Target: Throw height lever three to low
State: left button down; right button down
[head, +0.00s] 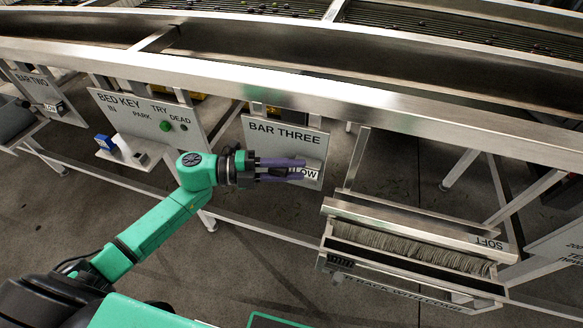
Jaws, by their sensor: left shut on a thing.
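The BAR THREE panel (285,133) hangs under the steel frame in the middle of the head view. A white LOW label (311,173) shows at its lower right, partly covered by my fingers. My left gripper (298,169) reaches in from the left, with its purple fingers across the lower part of this panel. It is shut on the height lever, which is mostly hidden between and behind the fingers; its exact position cannot be told. My right gripper is not in view.
The BED KEY panel (145,108), with a green knob and a small shelf holding a blue item, is to the left. The BAR TWO panel (42,90) is farther left. A steel tray with brush-like bristles (410,248), marked SOFT, stands to the lower right.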

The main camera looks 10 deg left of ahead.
pick_arm(q)
jog(key=c, duration=0.6)
grip_release()
jog(key=shift+w+r, duration=0.1)
jog(key=shift+r, duration=0.05)
jog(key=shift+s+a+f, duration=0.2)
jog(key=shift+a, duration=0.3)
jog(key=b+v, duration=0.1)
jog(key=v, duration=1.2)
jog(key=shift+a+b, duration=0.3)
jog(key=shift+b, duration=0.1)
jog(key=shift+s+r, duration=0.1)
jog(key=shift+r, duration=0.05)
